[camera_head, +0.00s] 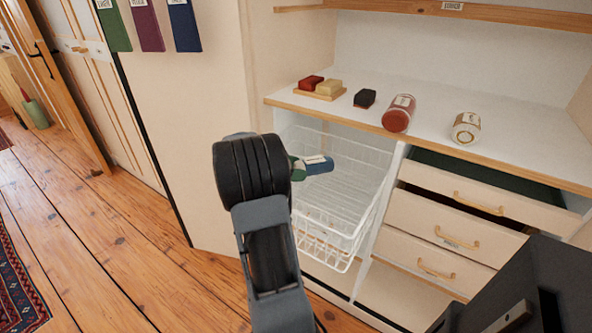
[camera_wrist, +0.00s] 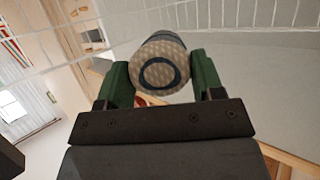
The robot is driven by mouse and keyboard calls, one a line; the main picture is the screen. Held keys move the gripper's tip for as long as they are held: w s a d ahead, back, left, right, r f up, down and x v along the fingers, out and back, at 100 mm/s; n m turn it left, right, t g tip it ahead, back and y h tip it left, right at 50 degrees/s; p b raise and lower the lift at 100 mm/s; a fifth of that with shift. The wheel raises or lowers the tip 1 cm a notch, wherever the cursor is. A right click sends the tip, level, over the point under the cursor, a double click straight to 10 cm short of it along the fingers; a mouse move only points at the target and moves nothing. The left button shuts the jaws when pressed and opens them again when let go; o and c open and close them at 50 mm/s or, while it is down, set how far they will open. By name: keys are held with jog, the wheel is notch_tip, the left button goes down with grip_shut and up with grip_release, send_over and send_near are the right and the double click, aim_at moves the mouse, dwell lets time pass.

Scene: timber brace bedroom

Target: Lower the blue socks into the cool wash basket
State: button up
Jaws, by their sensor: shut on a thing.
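The blue socks (camera_head: 320,165) are a rolled bundle with a pale label, seen in the head view. My gripper (camera_head: 302,168) has green fingers and is shut on them. In the wrist view, the round beige end of the roll, with a dark blue ring (camera_wrist: 160,73), sits between the two fingers (camera_wrist: 158,65). A white wire basket (camera_head: 325,243) is pulled out under the counter, and the socks appear over its inner part, below the counter's front edge. Their exact height over it is unclear. No name label on the basket is readable. My arm hides its left side.
The counter (camera_head: 435,112) holds red and yellow blocks on a tray (camera_head: 320,93), a dark block (camera_head: 365,98), a red jar (camera_head: 399,114) and a white roll (camera_head: 466,129). Drawers (camera_head: 445,229) stand right of the basket, the top one open.

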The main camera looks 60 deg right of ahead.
jog(key=b, duration=0.7)
send_over(296, 201)
jog(key=shift+f, duration=3.05)
jog(key=shift+r, duration=0.1)
jog(key=o, duration=1)
jog(key=shift+r, duration=0.1)
notch_tip(296, 201, up, 14)
jog(key=p, duration=1.7)
jog(key=shift+p, duration=0.3)
notch_tip(296, 201, up, 9)
jog(key=s+a+p, duration=0.3)
jog(key=shift+w+a+r+n+t+h+p, duration=0.2)
jog(key=shift+w+a+r+n+t+h, duration=0.55)
jog(key=shift+w+a, duration=1.55)
jog(key=shift+w+a+r+n+t+h+p, duration=0.1)
jog(key=shift+w+a+n+t+h+p, duration=0.15)
jog(key=shift+w+a+n+t, duration=2)
jog(key=shift+w+a+r+m+t+h+p, duration=0.15)
jog(key=shift+w+a+r+h, duration=0.25)
jog(key=shift+w+a, duration=1.95)
